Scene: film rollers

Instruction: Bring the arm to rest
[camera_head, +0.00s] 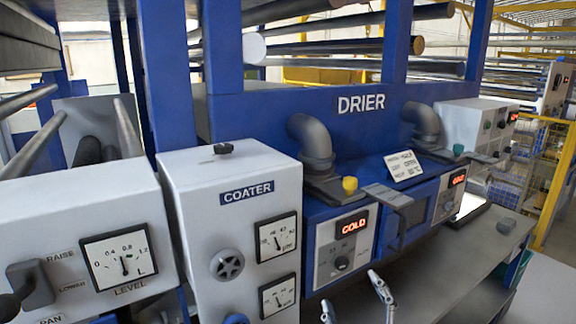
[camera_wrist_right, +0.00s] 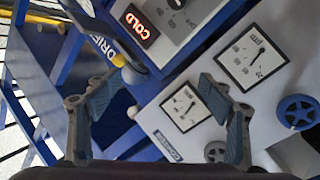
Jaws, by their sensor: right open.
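My right gripper (camera_head: 355,300) shows at the bottom edge of the head view, in front of the drier's left control panel (camera_head: 331,262). Its two fingers are spread apart with nothing between them. In the right wrist view the same gripper (camera_wrist_right: 160,92) is open and empty, its pads facing each other, with the coater and drier panels behind. Most of the right arm is out of the head view. My left gripper is not in view.
The white coater cabinet (camera_head: 195,200) with two dials stands left of the blue drier (camera_head: 290,130). A level panel (camera_head: 70,205) with a lever (camera_head: 30,285) is at far left. A grey worktop (camera_head: 430,280) lies at lower right, mostly clear. Rollers (camera_head: 340,24) hang above.

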